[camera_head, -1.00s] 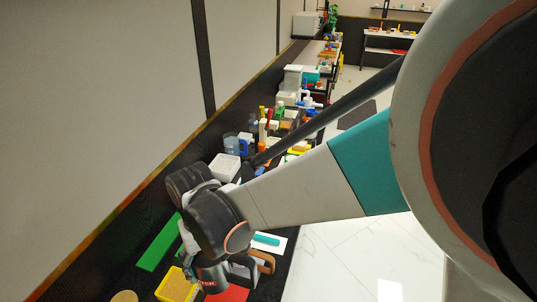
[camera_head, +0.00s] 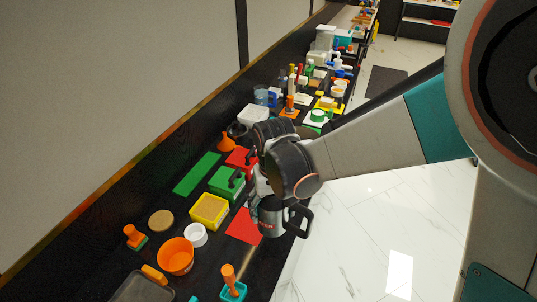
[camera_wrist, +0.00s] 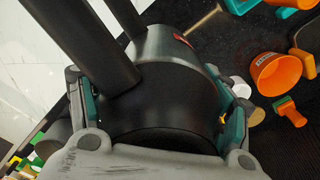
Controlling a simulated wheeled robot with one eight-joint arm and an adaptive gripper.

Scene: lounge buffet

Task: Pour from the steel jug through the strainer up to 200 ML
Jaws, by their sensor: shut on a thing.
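The steel jug (camera_head: 271,221), with a dark body, red lettering and a black handle (camera_head: 300,222), hangs at the counter's front edge, roughly upright. My gripper (camera_head: 257,198) is shut on it. In the wrist view the jug (camera_wrist: 158,62) fills the middle between my gripper's two fingers (camera_wrist: 160,112); its contents are hidden. An orange cup (camera_head: 175,256) stands on the counter to the left and in front, apart from the jug. In the wrist view this cup (camera_wrist: 277,75) has dark marking on its side, too small to read. I cannot pick out the strainer with certainty.
A yellow box (camera_head: 209,211), a white cup (camera_head: 196,235), a green block (camera_head: 227,182) and a red sheet (camera_head: 243,227) are near my gripper. An orange-handled teal tool (camera_head: 232,287) stands in front. A grey container (camera_head: 140,290) lies front left. White floor (camera_head: 350,240) is clear at right.

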